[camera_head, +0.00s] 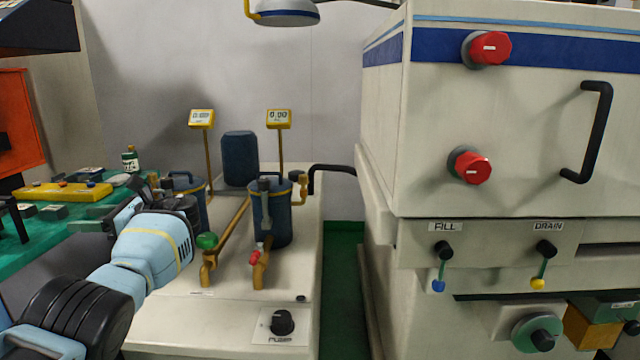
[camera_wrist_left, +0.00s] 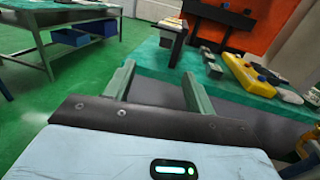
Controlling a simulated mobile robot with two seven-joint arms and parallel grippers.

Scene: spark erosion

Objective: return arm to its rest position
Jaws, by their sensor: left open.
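My left arm (camera_head: 150,250) comes in from the lower left, light blue with black joints. My left gripper (camera_head: 98,217) is at the right edge of the green-topped bench (camera_head: 50,240), left of the pump unit, and partly hidden by its own wrist. In the left wrist view my left gripper (camera_wrist_left: 158,82) shows two green fingers spread apart with nothing between them. Grey floor shows between the fingers, with the bench edge beyond. My right arm and gripper are not in view.
The pump unit (camera_head: 240,310) carries blue canisters, brass pipes and two gauges. The white machine (camera_head: 470,140) with red knobs fills the right. A yellow bar tool (camera_head: 62,191) and a small bottle (camera_head: 130,159) are on the bench. Another table (camera_wrist_left: 70,25) stands at upper left in the wrist view.

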